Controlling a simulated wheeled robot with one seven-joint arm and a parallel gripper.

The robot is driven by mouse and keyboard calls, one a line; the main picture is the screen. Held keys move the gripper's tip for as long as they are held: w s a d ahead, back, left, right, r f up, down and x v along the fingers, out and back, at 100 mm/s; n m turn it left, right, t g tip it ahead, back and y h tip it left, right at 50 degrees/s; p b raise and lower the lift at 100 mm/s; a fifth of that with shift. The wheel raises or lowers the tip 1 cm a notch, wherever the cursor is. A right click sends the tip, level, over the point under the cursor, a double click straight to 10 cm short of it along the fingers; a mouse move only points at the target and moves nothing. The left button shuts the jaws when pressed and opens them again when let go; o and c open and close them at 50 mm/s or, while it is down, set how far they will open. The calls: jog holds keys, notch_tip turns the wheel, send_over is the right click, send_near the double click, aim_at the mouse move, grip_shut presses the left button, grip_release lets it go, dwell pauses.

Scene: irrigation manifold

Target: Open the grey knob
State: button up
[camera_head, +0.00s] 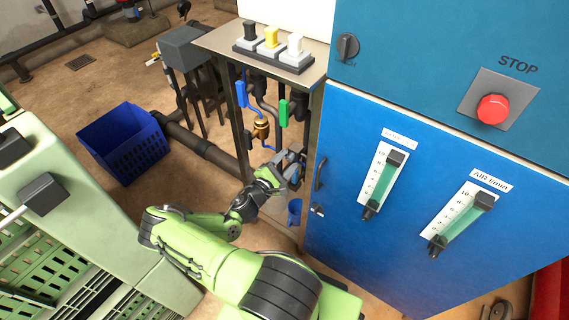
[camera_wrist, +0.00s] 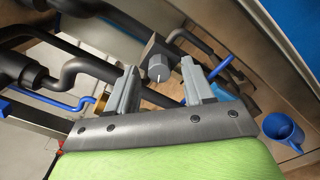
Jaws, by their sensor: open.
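The grey knob (camera_wrist: 158,70) shows in the wrist view as a short grey cylinder with a white mark, mounted on a dark square block on the piping. My gripper (camera_wrist: 160,84) is open, with one finger to the left of the knob and one to the right. The knob appears beyond the fingertips, and I see no contact. In the head view my gripper (camera_head: 288,168) reaches low into the manifold frame beside the blue cabinet. There it hides the grey knob, so I cannot pick it out.
Black pipes (camera_wrist: 85,65) run close on the left. A blue mug (camera_wrist: 283,130) sits at the right, also low in the frame (camera_head: 294,212). Blue (camera_head: 241,92) and green (camera_head: 283,112) handles hang above my gripper. The blue cabinet (camera_head: 340,225) bounds the right side.

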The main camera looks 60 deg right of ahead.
jog(key=w+a+p, duration=0.1)
jog(key=w+a, duration=0.1)
jog(key=a, duration=1.3)
jog(key=shift+w+a+p, duration=0.2)
jog(key=shift+a+p, duration=0.1)
